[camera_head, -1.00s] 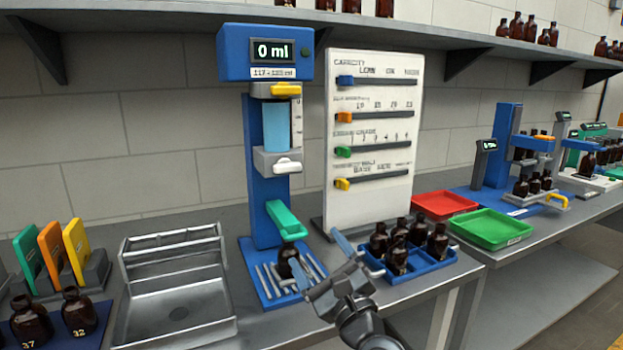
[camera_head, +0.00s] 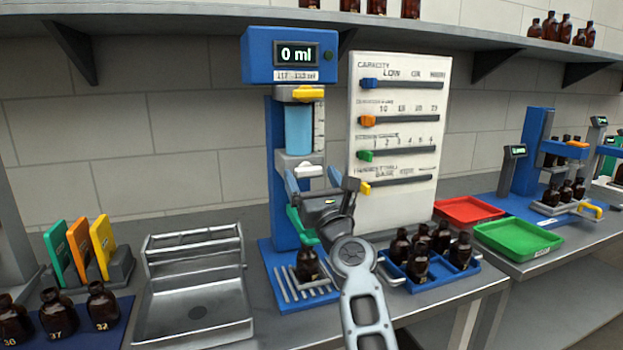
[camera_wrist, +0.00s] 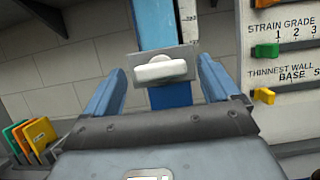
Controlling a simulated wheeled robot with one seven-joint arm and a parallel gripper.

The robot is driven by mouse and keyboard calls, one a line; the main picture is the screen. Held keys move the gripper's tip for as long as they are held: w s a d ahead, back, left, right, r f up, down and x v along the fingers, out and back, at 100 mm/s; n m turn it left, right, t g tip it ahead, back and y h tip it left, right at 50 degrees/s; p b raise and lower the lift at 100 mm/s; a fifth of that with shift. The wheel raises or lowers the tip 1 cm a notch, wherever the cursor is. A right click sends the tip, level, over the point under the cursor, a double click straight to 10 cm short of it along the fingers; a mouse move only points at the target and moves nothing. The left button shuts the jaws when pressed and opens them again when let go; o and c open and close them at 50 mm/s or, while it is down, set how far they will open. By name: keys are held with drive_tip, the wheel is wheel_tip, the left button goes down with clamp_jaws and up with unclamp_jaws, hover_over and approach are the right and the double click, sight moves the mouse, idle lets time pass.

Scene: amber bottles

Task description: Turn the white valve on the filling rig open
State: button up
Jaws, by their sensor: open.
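The white valve (camera_head: 309,171) is a rounded handle on a grey block below the blue liquid column of the filling rig (camera_head: 283,210). In the wrist view the white valve (camera_wrist: 161,70) lies crosswise, ahead of and between my fingers. My gripper (camera_head: 312,180) is open and empty, just below and in front of the valve; in the wrist view its two blue fingers (camera_wrist: 160,84) stand to either side of it. I cannot tell whether they touch it. A brown bottle (camera_head: 307,264) stands on the rig's slatted base. My gripper partly hides the green lever (camera_head: 297,222).
A yellow handle (camera_head: 307,93) sits above the liquid column, under the 0 ml display (camera_head: 296,54). The slider board (camera_head: 397,145) stands close right of my arm. A blue tray (camera_head: 392,276) of bottles is at lower right, and a metal basin (camera_head: 196,290) at left.

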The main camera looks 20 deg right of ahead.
drive_tip(key=shift+w+r, duration=0.25)
drive_tip(key=shift+w, duration=0.2)
drive_tip(key=c, duration=1.1)
